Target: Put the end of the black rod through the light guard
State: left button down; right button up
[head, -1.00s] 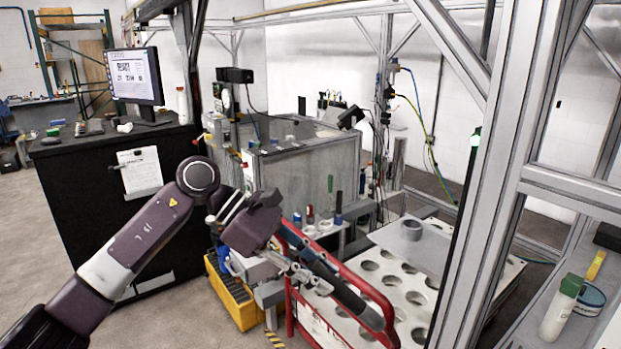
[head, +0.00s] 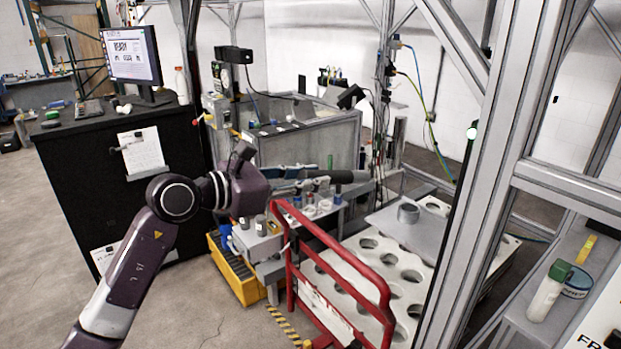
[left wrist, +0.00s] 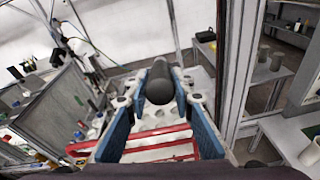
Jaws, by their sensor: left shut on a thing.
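My left gripper (head: 308,174) has blue fingers and is shut on the black rod (head: 347,177). The rod lies nearly level and points right in the head view, above the red rail. In the left wrist view the rod (left wrist: 160,82) sits between the blue fingers (left wrist: 159,100), its far end pointing up and away. The light guard is not clearly identifiable; a dark strip (head: 456,222) on the near aluminium upright may be part of it. The rod's tip appears left of this strip and apart from it; depth is hard to judge. My right gripper is not in view.
A red rail (head: 340,262) stands before a white table with round holes (head: 338,267). A metal-walled bin (head: 300,148) stands behind the gripper. Thick aluminium posts (head: 505,170) stand at right.

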pick_arm(q)
jog(key=shift+w+d+r, duration=0.1)
jog(key=shift+w+d, duration=0.2)
jog(key=shift+d, duration=0.1)
jog(key=x, duration=0.4)
jog(key=r+x, duration=0.1)
jog(key=x, duration=0.3)
jog(key=r+b+x, duration=0.1)
jog(key=x, duration=0.4)
jog(key=shift+w+d, duration=0.1)
jog(key=shift+w, duration=0.1)
jog(key=shift+x, duration=0.9)
jog(key=shift+r, duration=0.2)
jog(key=shift+f+b+v, duration=0.4)
jog(key=shift+b+v, duration=0.05)
jog(key=shift+v, duration=1.85)
jog(key=shift+f+b+v, duration=0.35)
jog(key=shift+b+v, duration=0.15)
jog(key=shift+v, duration=1.85)
jog(key=shift+f+b+v, duration=0.4)
jog(key=shift+b+v, duration=0.05)
jog(key=shift+v, duration=1.85)
jog(key=shift+s, duration=0.2)
